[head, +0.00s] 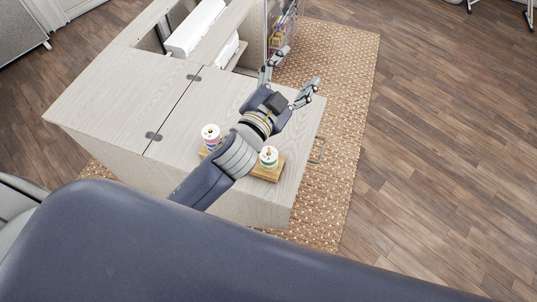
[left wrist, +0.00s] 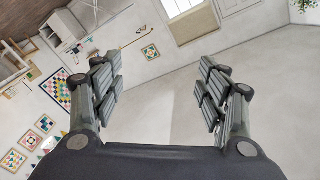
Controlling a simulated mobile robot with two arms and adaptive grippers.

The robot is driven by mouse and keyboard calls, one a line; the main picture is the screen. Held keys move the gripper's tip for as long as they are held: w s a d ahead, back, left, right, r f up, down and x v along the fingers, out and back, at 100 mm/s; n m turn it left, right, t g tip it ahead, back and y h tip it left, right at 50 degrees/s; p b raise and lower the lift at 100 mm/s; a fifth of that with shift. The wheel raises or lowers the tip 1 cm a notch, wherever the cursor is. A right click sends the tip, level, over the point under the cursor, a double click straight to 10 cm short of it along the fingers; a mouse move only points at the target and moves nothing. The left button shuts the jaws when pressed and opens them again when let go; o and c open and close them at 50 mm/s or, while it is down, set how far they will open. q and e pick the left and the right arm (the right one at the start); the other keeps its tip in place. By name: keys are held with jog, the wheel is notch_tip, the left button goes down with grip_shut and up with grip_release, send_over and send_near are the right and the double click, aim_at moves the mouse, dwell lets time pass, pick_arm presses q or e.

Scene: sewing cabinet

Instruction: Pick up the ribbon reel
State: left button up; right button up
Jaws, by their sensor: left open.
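Two spool-like reels, each with a white top and coloured sides, stand on the cabinet top. One reel (head: 211,132) is to the left of my left forearm, and the other reel (head: 268,156) is just to its right. Which of them is the ribbon reel I cannot tell. A yellowish wooden base (head: 267,174) lies under them, partly hidden by my arm. My left gripper (head: 297,68) is open and empty, reaching past the reels beyond the cabinet's far right edge. My right gripper is not in view.
The pale wood cabinet (head: 110,99) has hinges along its top seam. A white sewing machine (head: 195,27) sits in its far opening. An open door rack (head: 284,22) holds coloured items. A woven rug (head: 345,110) and wood floor lie to the right.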

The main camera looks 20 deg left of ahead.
pick_arm(q)
jog(key=s+d+r+m+g+h, duration=0.2)
jog(key=s+d+r+m+h, duration=0.2)
jog(key=d+r+m+h, duration=0.8)
jog(key=s+d+f+m+g+h, duration=0.3)
jog(key=s+d+f+m+g, duration=0.3)
jog(key=s+d+m+g, duration=0.75)
jog(key=m+g+y, duration=0.2)
jog(key=m+y, duration=0.6)
jog(key=y, duration=1.1)
send_over(268, 153)
notch_tip(268, 153, down, 20)
jog(key=shift+d+r, duration=0.1)
notch_tip(268, 153, down, 5)
jog(key=shift+r+p, duration=0.15)
jog(key=shift+p, duration=0.65)
jog(key=shift+w+f+p, duration=0.1)
jog(key=shift+f+p, duration=0.3)
jog(key=shift+f, duration=0.05)
notch_tip(268, 153, down, 4)
jog(key=shift+w+f+p, duration=0.1)
jog(key=shift+p, duration=0.75)
jog(key=shift+f, duration=0.2)
jog(key=c, duration=1)
